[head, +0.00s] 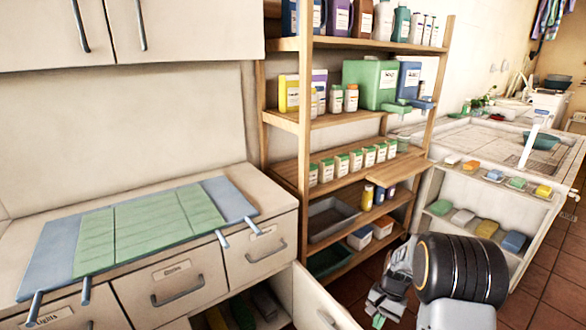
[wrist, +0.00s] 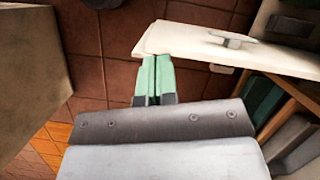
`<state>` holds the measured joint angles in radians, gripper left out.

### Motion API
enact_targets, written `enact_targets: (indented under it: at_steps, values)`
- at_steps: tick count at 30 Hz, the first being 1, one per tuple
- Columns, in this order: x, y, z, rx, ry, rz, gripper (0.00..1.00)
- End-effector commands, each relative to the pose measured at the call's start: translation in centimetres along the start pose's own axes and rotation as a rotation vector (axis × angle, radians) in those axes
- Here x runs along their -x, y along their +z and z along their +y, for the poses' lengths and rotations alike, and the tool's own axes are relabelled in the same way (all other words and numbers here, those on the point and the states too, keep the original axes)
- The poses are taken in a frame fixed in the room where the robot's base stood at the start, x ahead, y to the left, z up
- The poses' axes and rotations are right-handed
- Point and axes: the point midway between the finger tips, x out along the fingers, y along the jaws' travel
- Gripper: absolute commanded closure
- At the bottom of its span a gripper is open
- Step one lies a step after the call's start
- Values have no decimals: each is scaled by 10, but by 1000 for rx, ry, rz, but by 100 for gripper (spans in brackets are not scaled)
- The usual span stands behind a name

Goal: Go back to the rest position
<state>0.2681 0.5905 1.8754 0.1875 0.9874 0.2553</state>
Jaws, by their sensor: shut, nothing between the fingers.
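My gripper (head: 376,308) is low in front of the wooden shelf in the head view, to the right of the open cabinet door (head: 318,305). In the wrist view my gripper (wrist: 154,60) shows two green fingertips pressed together with nothing between them. The same door appears in the wrist view as a white panel (wrist: 262,52) with a handle, just beyond and to the right of the fingertips. I cannot tell whether the fingertips touch its edge.
A wooden shelf (head: 283,117) with bottles and boxes stands behind my arm. A white counter (head: 270,202) with drawers and a blue-and-green mat (head: 150,228) is at left. A tiled washbasin unit (head: 470,140) stands at right. Brown floor tiles (head: 545,290) are clear at lower right.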

Motion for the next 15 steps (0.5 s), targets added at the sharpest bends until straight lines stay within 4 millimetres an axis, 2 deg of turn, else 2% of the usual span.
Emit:
enact_targets:
  at_steps: [1, 8, 15]
  values:
    - [14, 11, 0, 34, 6, 17, 100]
    - [71, 67, 4, 219, 40, 112, 100]
    - [153, 158, 12, 472, 81, 296, 100]
